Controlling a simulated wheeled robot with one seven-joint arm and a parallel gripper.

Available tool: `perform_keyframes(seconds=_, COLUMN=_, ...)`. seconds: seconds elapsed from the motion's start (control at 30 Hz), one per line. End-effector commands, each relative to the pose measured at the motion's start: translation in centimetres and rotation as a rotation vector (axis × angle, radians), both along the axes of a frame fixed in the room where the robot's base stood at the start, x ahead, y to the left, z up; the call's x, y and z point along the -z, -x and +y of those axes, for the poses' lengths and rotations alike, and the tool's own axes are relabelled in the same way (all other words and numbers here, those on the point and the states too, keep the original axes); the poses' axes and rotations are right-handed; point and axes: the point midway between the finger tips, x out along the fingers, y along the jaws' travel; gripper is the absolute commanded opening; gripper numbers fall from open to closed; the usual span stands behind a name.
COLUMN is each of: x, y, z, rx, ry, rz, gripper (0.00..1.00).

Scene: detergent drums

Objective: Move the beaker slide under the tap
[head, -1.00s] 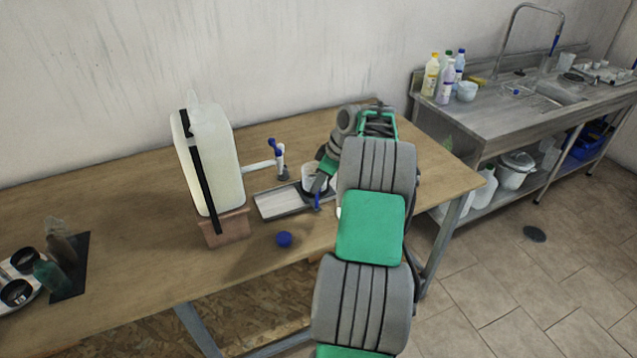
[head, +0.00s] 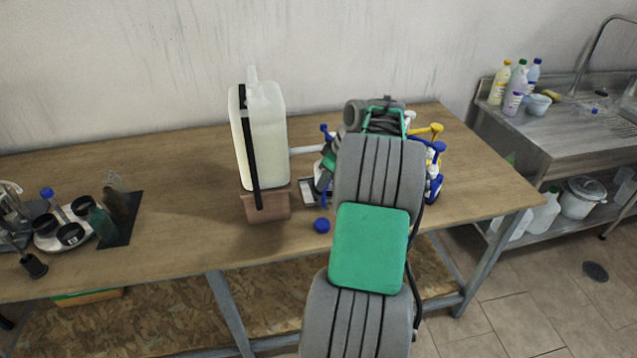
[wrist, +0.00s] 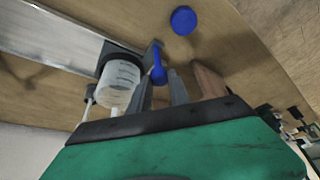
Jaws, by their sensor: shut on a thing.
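The white drum (head: 265,135) stands on a brown block on the table. Its tap (head: 324,131), with a blue handle on a white pipe, sticks out to the right. The beaker (wrist: 119,84), clear with graduation marks, sits on a dark holder beside the pale rail (wrist: 60,38) in the wrist view. The slide's blue handle (wrist: 158,73) stands between the fingers of my gripper (wrist: 164,75), which is shut on it. I cannot tell whether the beaker is directly under the tap.
A blue cap (head: 321,226) lies on the table in front of the rail. Blue and yellow items (head: 434,150) stand right of my arm. A tray with dark jars (head: 68,233) is at the left. The table between tray and drum is mostly clear.

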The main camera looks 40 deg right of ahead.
Motion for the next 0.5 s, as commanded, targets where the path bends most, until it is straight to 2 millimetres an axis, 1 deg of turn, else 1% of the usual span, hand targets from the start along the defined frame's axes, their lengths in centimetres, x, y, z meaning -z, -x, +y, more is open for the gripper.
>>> perform_keyframes(seconds=0.27, x=-0.03, y=-0.13, z=0.33, rx=-0.003, ry=-0.003, rz=0.001, gripper=0.0)
perform_keyframes(seconds=0.3, x=-0.03, y=-0.18, z=0.39, rx=-0.006, ry=-0.003, rz=0.001, gripper=0.23)
perform_keyframes(seconds=0.5, x=-0.01, y=-0.21, z=0.43, rx=-0.007, ry=-0.003, rz=0.001, gripper=0.4)
